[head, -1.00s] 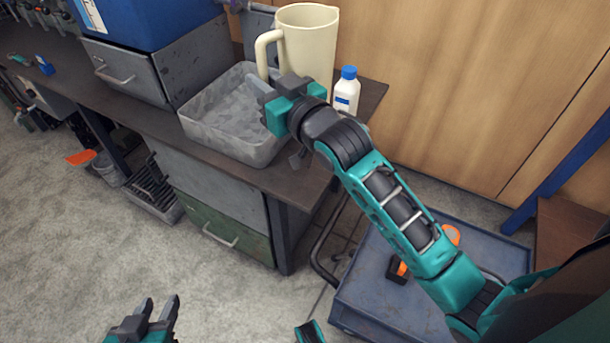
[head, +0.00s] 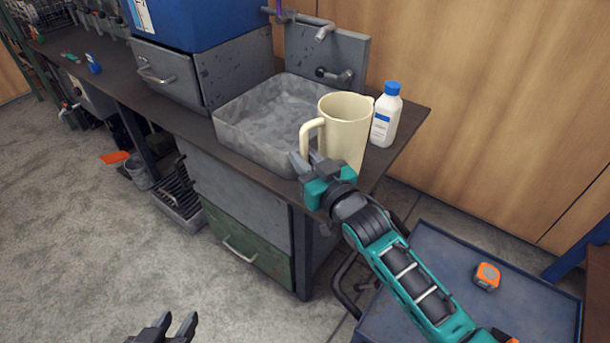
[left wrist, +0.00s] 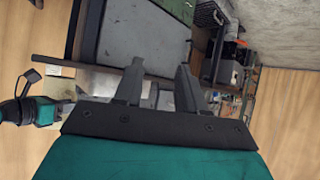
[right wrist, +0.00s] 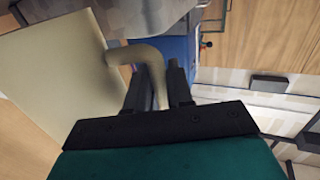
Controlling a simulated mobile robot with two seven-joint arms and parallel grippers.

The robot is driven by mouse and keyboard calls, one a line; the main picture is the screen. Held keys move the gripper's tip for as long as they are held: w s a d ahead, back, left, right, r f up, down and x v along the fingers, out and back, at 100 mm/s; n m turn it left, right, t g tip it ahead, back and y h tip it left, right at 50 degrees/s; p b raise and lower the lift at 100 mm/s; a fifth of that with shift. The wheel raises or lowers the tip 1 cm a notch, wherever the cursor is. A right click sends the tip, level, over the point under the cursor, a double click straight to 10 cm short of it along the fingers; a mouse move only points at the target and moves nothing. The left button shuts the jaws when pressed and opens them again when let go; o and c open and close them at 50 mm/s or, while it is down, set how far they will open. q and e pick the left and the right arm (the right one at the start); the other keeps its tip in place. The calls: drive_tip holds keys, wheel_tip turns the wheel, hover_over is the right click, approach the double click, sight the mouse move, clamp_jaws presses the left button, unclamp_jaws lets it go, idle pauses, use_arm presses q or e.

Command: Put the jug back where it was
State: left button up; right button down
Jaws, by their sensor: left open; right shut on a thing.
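The cream jug (head: 345,130) is upright at the front right corner of the sink bench, between the grey basin and the white bottle. I cannot tell whether its base touches the bench top. My right gripper (head: 308,165) is shut on the jug's handle. In the right wrist view the handle (right wrist: 150,62) passes between the fingers (right wrist: 157,85), with the jug's body to the left. My left gripper (head: 178,328) is open and empty, low over the floor at the bottom of the head view. Its spread fingers (left wrist: 160,85) also show in the left wrist view.
A grey basin (head: 235,135) with a tap behind it stands left of the jug. A white bottle with a blue cap (head: 386,115) stands close on the right. A blue cart (head: 420,250) with an orange tape measure (head: 487,276) is at lower right.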

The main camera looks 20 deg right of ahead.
wheel_tip(320, 180, down, 4)
drive_tip(key=shift+r+b, duration=0.2)
drive_tip(key=shift+b, duration=0.45)
use_arm(q)
drive_tip(key=shift+w+d+f, duration=0.15)
drive_tip(key=shift+w+d, duration=0.1)
drive_tip(key=shift+d, duration=0.1)
use_arm(e)
drive_tip(key=c, duration=1.4)
unclamp_jaws()
drive_tip(key=shift+f, duration=0.2)
drive_tip(key=o, duration=0.4)
drive_tip(key=shift+r, duration=0.1)
